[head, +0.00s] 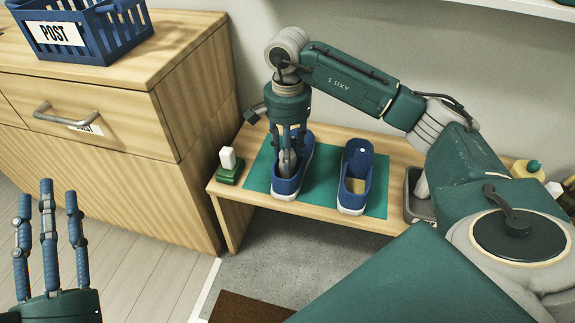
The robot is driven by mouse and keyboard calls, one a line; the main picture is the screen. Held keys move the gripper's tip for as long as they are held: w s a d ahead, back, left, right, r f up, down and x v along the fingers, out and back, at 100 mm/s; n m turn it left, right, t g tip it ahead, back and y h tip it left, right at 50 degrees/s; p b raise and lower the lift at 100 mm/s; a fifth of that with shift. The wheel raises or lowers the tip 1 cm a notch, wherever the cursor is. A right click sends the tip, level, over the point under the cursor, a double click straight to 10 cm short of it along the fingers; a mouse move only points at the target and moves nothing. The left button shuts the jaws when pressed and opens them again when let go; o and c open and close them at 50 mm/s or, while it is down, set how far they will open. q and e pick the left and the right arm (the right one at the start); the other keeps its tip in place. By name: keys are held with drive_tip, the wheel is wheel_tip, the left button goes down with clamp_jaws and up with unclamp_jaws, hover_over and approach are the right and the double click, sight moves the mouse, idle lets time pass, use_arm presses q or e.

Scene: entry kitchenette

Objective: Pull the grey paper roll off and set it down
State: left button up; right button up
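Two blue shoes with white soles stand on a green mat (323,186) on the low wooden bench. My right gripper (288,152) points straight down into the opening of the left shoe (289,187). A grey piece (287,164), seemingly the grey paper roll, shows between its fingers at the shoe's opening. The fingers partly hide it, and whether they grip it is unclear. The right shoe (352,199) stands apart, with a beige patch inside. My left gripper (47,190) is at the lower left, fingers up, spread and empty, away from the bench.
A green block with a white top (228,163) stands at the bench's left end (214,187). A grey bin (413,207) and a yellow bottle (527,169) are at the right, partly behind my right arm. A wooden cabinet (120,110) holds a blue POST basket (85,35).

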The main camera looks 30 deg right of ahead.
clamp_jaws()
drive_tip(key=shift+c, duration=0.7)
unclamp_jaws()
clamp_jaws()
